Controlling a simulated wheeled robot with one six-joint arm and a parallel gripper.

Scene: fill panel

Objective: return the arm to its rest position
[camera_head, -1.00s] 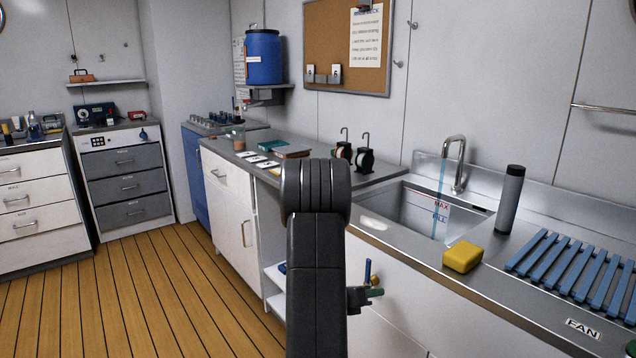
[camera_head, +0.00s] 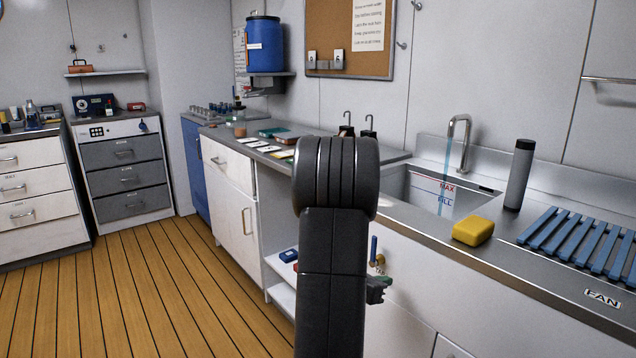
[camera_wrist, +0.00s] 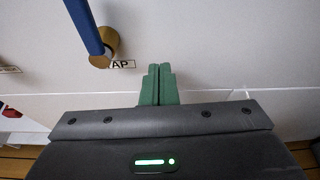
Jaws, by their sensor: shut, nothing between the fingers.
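My arm (camera_head: 333,250) rises in the middle of the head view, its rounded dark joint in front of the counter. It hides part of the counter and cabinet front. My gripper shows best in the wrist view (camera_wrist: 158,84), where its two green fingers are together with nothing between them. They are close to a white panel. In the head view only a dark piece of the wrist end shows right of my arm; the fingertips cannot be made out clearly.
A blue lever on a brass fitting (camera_wrist: 103,50) stands out from the panel, left of my fingers. The counter holds a steel sink (camera_head: 440,195), tap (camera_head: 460,135), yellow sponge (camera_head: 473,231), dark cylinder (camera_head: 519,175) and blue slatted rack (camera_head: 580,240). The wooden floor (camera_head: 150,290) at left is clear.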

